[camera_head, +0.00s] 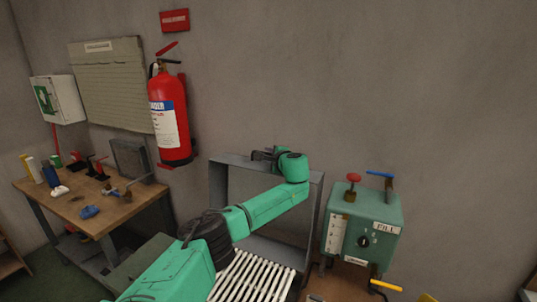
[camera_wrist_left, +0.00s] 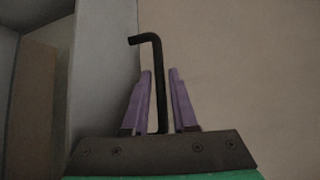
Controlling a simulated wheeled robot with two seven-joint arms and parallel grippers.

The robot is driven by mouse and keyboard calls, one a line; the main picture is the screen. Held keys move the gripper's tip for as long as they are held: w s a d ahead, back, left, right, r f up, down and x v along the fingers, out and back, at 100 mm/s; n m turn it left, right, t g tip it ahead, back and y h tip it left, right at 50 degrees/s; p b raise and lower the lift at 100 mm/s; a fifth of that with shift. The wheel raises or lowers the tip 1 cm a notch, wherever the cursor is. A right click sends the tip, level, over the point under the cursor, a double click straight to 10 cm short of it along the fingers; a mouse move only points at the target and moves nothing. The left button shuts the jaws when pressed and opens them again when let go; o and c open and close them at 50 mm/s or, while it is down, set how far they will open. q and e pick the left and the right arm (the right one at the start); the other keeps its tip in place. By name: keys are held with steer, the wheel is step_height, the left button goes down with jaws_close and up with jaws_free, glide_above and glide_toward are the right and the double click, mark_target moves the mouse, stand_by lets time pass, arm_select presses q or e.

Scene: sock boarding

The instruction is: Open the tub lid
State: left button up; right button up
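The grey tub lid (camera_head: 218,190) stands raised, nearly upright, behind a rack of white slats (camera_head: 250,278) in the head view. My left arm reaches over the slats, and my left gripper (camera_head: 264,154) is at the lid's top edge. In the left wrist view the purple fingers (camera_wrist_left: 160,76) stand apart on either side of a black bent handle bar (camera_wrist_left: 155,60). Narrow gaps show between the bar and the fingers, so the gripper looks open around it. My right gripper is not in view.
A green control box (camera_head: 350,235) with red and blue valve handles stands right of the lid. A wooden workbench (camera_head: 75,205) with small items is at the left. A red fire extinguisher (camera_head: 175,135) hangs on the wall behind. The wall above the lid is clear.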

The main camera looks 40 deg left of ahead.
arm_select(q)
steer(key=shift+f, duration=0.1)
jaws_close()
stand_by(1.2)
